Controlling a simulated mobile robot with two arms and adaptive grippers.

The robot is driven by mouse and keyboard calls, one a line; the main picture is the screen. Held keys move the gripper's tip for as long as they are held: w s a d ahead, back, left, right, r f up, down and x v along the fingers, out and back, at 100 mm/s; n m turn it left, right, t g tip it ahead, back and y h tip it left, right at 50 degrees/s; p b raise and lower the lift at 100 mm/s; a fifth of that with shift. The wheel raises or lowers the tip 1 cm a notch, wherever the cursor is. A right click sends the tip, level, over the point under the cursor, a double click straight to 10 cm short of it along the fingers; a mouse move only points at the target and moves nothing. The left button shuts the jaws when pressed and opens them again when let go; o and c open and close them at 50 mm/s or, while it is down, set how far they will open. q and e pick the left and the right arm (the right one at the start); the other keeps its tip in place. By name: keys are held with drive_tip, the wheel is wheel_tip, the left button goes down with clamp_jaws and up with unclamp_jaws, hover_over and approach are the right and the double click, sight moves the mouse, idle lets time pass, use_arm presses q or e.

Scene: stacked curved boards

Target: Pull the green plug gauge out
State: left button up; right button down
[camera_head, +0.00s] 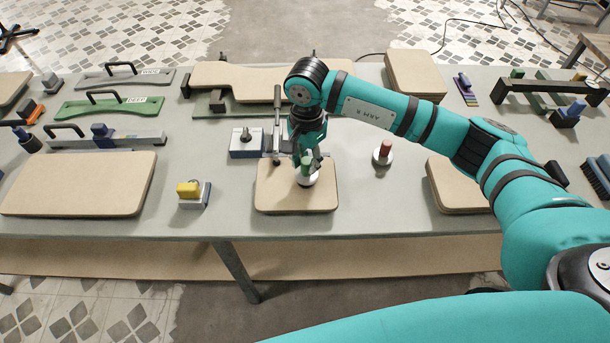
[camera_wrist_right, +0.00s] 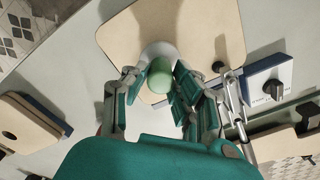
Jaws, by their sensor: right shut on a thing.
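The green plug gauge (camera_wrist_right: 160,80) has a green cylindrical handle and stands at a round white base (camera_wrist_right: 157,50) over a small tan board (camera_head: 270,195) on the table. My right gripper (camera_head: 306,165) points down over this board and is shut on the gauge's green handle. The right wrist view shows its teal fingers (camera_wrist_right: 153,88) on either side of the handle. The lower part of the gauge, where it meets the board, cannot be made out clearly. My left gripper is in neither view.
A red-handled plug (camera_head: 384,150) on a white base stands to the right. A toggle clamp (camera_head: 277,125) and a grey-blue block (camera_head: 246,142) stand close behind the board. A yellow-topped block (camera_head: 189,192) is to the left.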

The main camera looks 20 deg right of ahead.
drive_tip(key=shift+r, duration=0.1)
drive_tip(key=shift+r+p, duration=0.6)
drive_tip(key=shift+r, duration=1.3)
